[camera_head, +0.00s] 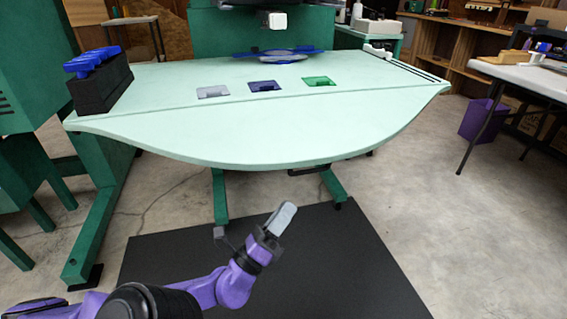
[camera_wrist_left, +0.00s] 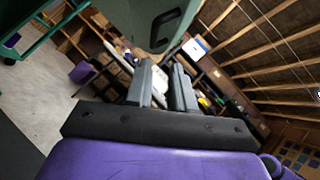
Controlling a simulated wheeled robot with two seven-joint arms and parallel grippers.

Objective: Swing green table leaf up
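The pale green table leaf (camera_head: 270,132) is a curved flap along the front of the table (camera_head: 180,77). It looks about level with the table top, meeting it at a straight seam. My left gripper (camera_head: 284,212) is in front of and below the leaf's front edge, apart from it, pointing up. In the left wrist view the fingers (camera_wrist_left: 164,85) are parted with a narrow gap and nothing between them. A green panel, seemingly the leaf's underside (camera_wrist_left: 140,22), shows beyond the fingertips with a dark handle (camera_wrist_left: 166,28). My right gripper is not in view.
A black rack with blue handles (camera_head: 100,88) stands on the table's left end. Grey, dark blue and green flat pieces (camera_head: 264,86) lie behind the seam. A black mat (camera_head: 330,255) covers the floor in front. A purple bin (camera_head: 482,120) stands at right.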

